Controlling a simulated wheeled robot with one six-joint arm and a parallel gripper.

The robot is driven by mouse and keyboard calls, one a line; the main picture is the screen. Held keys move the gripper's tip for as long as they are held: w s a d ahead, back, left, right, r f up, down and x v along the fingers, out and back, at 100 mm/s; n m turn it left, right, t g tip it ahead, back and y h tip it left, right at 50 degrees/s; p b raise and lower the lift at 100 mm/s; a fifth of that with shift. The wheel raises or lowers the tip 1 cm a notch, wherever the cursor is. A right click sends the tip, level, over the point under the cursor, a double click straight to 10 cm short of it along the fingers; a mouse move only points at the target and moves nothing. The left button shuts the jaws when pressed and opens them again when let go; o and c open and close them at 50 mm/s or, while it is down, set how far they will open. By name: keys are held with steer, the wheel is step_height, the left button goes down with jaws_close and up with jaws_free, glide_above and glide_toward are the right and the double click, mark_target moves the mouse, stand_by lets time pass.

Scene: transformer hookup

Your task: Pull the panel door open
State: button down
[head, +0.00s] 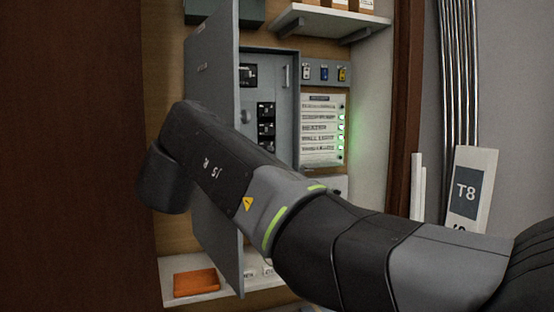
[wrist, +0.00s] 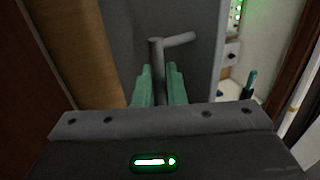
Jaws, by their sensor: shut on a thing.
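The grey panel door (head: 212,75) stands swung out from the panel box (head: 287,77) in the head view, showing its edge and outer face. The box's inside shows black breakers to the right of the door. In the wrist view the door (wrist: 190,22) fills the upper middle, with a grey bar handle (wrist: 157,60) on it. My gripper (wrist: 159,72) has its two green fingers on either side of the handle's post, shut on it. In the head view my arm crosses in front of the door and hides the gripper and handle.
A label board (head: 321,129) with green lights is right of the box. A shelf (head: 330,20) is above, and a lower shelf (head: 250,288) holds an orange item (head: 196,282). A dark brown panel (head: 70,150) stands at left. Metal pipes and a T8 sign (head: 470,190) are at right.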

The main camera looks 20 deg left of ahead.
steer(key=shift+s+a, duration=0.55)
steer(key=c, duration=1.6)
jaws_free()
steer(key=shift+s, duration=0.1)
steer(key=v, duration=1.3)
steer(key=shift+s+d+b, duration=0.25)
steer(key=shift+s+b, duration=0.05)
steer(key=shift+b, duration=0.05)
steer(key=shift+x, duration=6.85)
